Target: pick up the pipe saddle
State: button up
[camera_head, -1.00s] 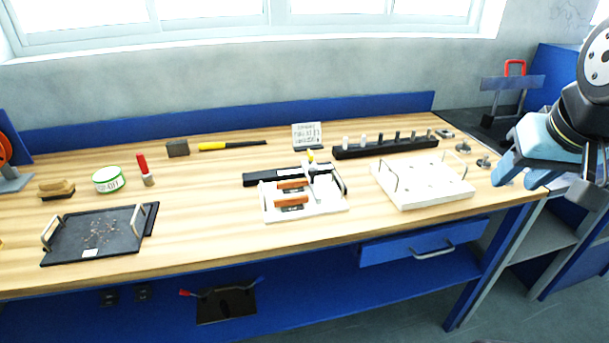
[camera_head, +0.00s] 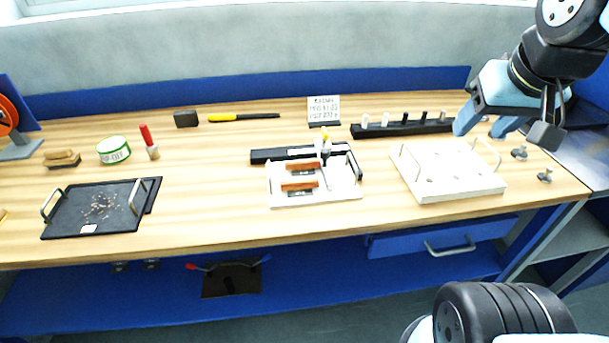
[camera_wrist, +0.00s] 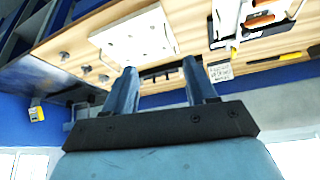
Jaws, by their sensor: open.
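Small grey metal parts lie on the bench's right end, right of the white board. Two show clearly in the head view, a nearer part (camera_head: 545,175) and a farther part (camera_head: 519,153). My gripper (camera_head: 487,121) is open and empty, above the bench's right rear. Its two blue fingers also show apart in the wrist view (camera_wrist: 160,68). It touches none of the parts.
The white board (camera_head: 450,185) with wire handles lies left of the parts. A black rack (camera_head: 400,130) of pegs stands behind it. A white tray (camera_head: 335,190) and a dark tray (camera_head: 100,225) are further left. The front right corner is bare.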

jog(key=o, duration=0.4)
jog(key=w+a+n, duration=0.1)
jog(key=a, duration=0.1)
jog(key=w+a+n+g, duration=0.1)
jog(key=w+a+n, duration=0.3)
jog(key=a, duration=0.1)
jog(key=shift+w+f+g, duration=0.25)
jog(key=shift+f+g, duration=0.05)
jog(key=shift+f, duration=0.05)
jog(key=n+g, duration=0.4)
jog(key=n, duration=1.1)
send_near(291, 182)
notch_tip(291, 182, down, 4)
jog(key=shift+w+r, duration=0.1)
jog(key=shift+a+f, duration=0.15)
jog(key=shift+f, duration=1.3)
jog(key=shift+a+f, duration=0.15)
jog(key=shift+f, duration=1.25)
